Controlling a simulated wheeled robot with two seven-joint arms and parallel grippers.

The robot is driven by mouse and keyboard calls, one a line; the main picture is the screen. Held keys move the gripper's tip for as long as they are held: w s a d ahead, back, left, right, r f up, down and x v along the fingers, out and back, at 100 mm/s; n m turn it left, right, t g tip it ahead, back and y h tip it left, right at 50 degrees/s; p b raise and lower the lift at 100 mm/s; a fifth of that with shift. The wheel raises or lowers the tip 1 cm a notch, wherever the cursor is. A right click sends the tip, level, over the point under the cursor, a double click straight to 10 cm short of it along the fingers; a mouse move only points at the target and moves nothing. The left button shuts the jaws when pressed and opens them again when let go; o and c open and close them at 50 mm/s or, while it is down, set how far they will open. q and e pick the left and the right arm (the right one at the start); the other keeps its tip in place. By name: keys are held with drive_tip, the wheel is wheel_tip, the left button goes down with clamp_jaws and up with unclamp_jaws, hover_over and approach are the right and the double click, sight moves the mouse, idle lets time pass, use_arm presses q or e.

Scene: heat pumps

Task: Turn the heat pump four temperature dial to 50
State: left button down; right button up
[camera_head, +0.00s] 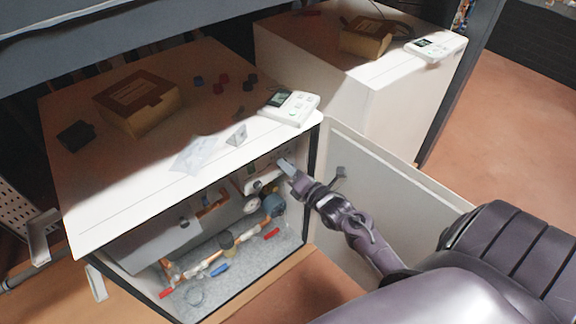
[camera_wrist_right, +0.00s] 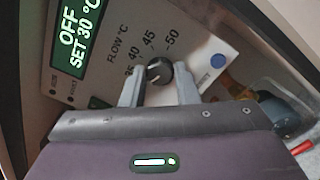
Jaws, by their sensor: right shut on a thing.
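The heat pump's temperature dial (camera_wrist_right: 158,71) is a small black knob on a white control panel (camera_wrist_right: 112,50) in the right wrist view. The scale around it reads "FLOW °C" with 35, 40, 45 and 50. A green display (camera_wrist_right: 80,38) reads "OFF" and "SET 30 °C". My right gripper (camera_wrist_right: 159,80) has a finger on each side of the knob and is shut on it. The knob's exact setting is hard to read. In the head view my right gripper (camera_head: 284,166) reaches into the open cabinet. My left gripper is not in view.
The white cabinet (camera_head: 75,215) stands open, its door (camera_head: 385,185) swung right, with pipes and valves (camera_head: 225,245) inside. A cardboard box (camera_head: 140,105) and a white controller (camera_head: 290,106) lie on top. A second white cabinet (camera_head: 400,105) stands behind.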

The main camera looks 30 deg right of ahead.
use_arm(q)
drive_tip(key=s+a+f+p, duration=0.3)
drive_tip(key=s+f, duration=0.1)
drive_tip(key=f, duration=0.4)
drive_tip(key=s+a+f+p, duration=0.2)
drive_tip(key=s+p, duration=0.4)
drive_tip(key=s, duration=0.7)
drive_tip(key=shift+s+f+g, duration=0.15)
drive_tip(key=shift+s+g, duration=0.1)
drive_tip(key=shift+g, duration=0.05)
use_arm(e)
drive_tip(key=shift+a+f+m, duration=0.1)
drive_tip(key=shift+m, duration=7.4)
drive_tip(key=shift+f+m, duration=0.1)
drive_tip(key=shift+m, duration=7.4)
drive_tip(key=o, duration=1)
drive_tip(key=shift+c, duration=0.2)
use_arm(q)
drive_tip(key=shift+p, duration=0.3)
use_arm(e)
drive_tip(key=shift+s, duration=0.1)
